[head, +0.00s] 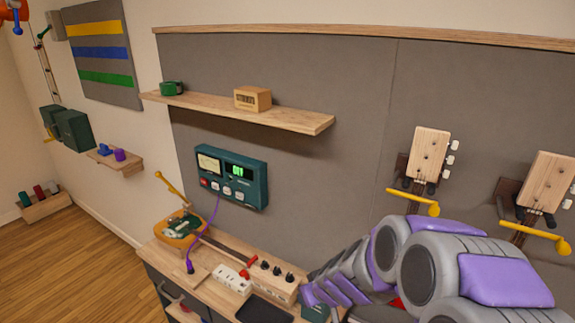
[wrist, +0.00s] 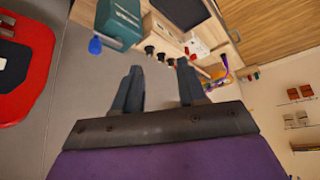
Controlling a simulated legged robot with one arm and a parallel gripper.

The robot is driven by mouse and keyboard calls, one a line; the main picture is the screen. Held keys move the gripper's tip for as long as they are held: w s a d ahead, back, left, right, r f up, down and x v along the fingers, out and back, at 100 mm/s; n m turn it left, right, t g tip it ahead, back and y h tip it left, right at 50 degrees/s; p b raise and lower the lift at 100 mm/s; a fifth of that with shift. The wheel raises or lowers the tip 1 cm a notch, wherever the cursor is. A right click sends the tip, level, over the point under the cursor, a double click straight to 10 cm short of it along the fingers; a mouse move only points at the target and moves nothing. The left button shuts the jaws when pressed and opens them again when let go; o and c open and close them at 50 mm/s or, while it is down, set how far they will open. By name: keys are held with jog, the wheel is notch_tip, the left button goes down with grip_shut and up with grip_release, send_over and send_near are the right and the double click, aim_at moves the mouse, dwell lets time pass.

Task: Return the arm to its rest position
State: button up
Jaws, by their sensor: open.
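My gripper shows in the wrist view (wrist: 160,90), with its two dark fingers apart and nothing between them. Behind the fingers in that view is the bench with its boxes and knobs. In the head view my grey and purple arm reaches across the lower right, in front of the bench's right end and the grey wall panel. I cannot make out the fingertips clearly in the head view.
A wooden bench (head: 213,267) holds an orange tray (head: 180,232), a white power strip (head: 231,280) and a dark pad (head: 264,309). A teal meter (head: 232,177) and a shelf (head: 290,117) are on the wall. Guitar headstocks (head: 431,155) hang near my arm.

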jog(key=s+a+r+m+g+b, duration=0.1)
jog(key=s+r+g+b, duration=0.25)
jog(key=s, duration=1.25)
jog(key=s+d+m+g+h+b, duration=0.1)
jog(key=s+d, duration=0.2)
jog(key=s, duration=0.3)
jog(key=s+d+m+g+h, duration=0.1)
jog(key=s+d, duration=0.2)
jog(key=s, duration=0.3)
jog(key=s+d+r+m+g+b, duration=0.1)
jog(key=s+d+m+g, duration=0.1)
jog(key=s, duration=0.5)
jog(key=shift+d+h+b, duration=0.3)
jog(key=shift+d+h, duration=0.1)
jog(key=shift+d, duration=0.1)
